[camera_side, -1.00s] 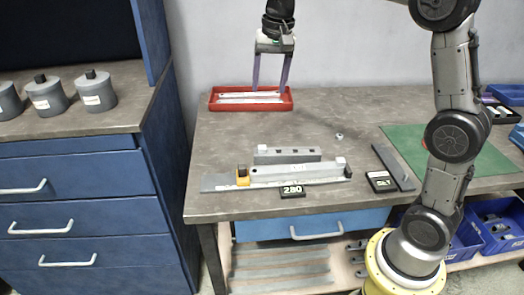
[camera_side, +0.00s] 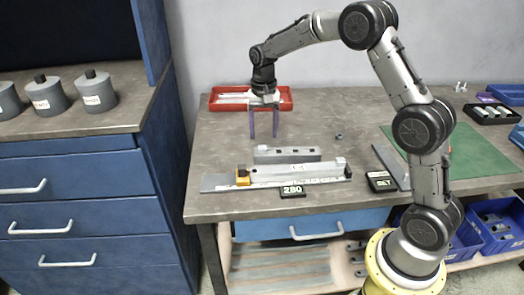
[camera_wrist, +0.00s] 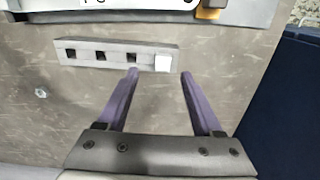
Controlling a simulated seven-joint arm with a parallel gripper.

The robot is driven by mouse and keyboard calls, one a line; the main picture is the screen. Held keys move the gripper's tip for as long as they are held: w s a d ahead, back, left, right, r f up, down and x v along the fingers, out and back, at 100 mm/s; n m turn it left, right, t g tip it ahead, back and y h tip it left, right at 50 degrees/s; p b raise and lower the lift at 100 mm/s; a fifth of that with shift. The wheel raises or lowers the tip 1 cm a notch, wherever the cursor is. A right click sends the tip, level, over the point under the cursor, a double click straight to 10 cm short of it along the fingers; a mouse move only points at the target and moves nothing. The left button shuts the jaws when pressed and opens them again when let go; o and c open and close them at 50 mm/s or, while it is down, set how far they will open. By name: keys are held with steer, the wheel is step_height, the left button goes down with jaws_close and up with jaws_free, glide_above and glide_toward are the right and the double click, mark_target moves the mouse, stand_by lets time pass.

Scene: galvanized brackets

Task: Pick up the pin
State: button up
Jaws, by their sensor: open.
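A grey block with a row of square holes (camera_side: 300,155) lies on the bench; it also shows in the wrist view (camera_wrist: 85,52). A pale square-topped piece, which looks like the pin (camera_wrist: 162,63), sits at the block's right end in the wrist view. Three dark holes beside it look empty. In the side view that end is at the left, and the pin is hard to make out. My gripper (camera_side: 264,136) is open and empty, purple fingers pointing down, above and behind that end. In the wrist view the fingertips (camera_wrist: 159,74) lie either side of the pin.
A long grey measuring fixture with an orange clamp (camera_side: 243,178) lies in front of the block, with a 280 display (camera_side: 292,191). A red tray (camera_side: 216,104) is behind my gripper. A small nut (camera_side: 338,136) lies right of the block. A green mat (camera_side: 480,150) is further right.

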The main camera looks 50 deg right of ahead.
mark_target(262, 147)
steer(key=shift+w+f, duration=0.2)
steer(key=shift+f, duration=2.45)
jaws_close()
